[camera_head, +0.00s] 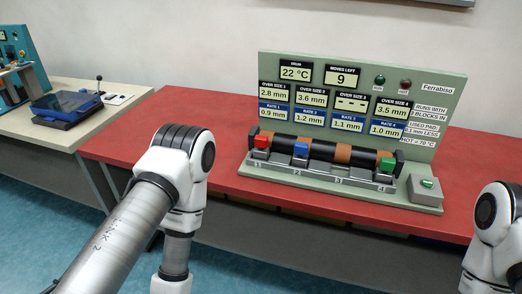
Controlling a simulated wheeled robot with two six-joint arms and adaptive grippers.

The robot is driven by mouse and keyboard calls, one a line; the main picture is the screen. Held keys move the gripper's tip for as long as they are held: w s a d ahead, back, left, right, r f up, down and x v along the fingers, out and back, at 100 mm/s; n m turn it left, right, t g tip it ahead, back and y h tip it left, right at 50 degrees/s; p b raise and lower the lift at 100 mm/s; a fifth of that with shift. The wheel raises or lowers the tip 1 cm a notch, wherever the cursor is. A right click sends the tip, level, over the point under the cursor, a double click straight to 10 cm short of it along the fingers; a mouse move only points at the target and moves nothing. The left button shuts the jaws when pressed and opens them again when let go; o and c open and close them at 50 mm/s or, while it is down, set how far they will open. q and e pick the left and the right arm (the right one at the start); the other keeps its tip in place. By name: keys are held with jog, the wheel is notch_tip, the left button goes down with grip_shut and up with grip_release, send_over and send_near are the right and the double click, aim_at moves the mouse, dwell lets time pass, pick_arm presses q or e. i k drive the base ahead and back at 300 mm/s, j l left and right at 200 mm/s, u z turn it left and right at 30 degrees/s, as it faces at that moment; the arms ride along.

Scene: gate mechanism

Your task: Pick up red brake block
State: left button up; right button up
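The red brake block (261,141) sits at slot 1, at the left end of a dark horizontal drum (316,149) with brown bands, on the gate mechanism's grey-green base. A blue block (300,150) sits at slot 2 and a green block (386,164) at slot 4. Slot 3 shows no block. My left arm comes in from the lower left, bends left of the mechanism and runs down out of the picture. My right arm shows at the right edge. Neither gripper is in view, and neither arm link touches a block.
The upright panel (450,95) behind the drum reads 22 °C and 9 moves left. A box with a green button (427,184) stands at the base's right end. The red table (120,145) is clear left of the mechanism. A blue device (66,106) sits on the left bench.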

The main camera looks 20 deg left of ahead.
aim_at(261, 151)
jog(key=z, duration=0.2)
jog(key=j+z, duration=1.3)
jog(key=k+l, duration=0.05)
jog(key=l, duration=0.05)
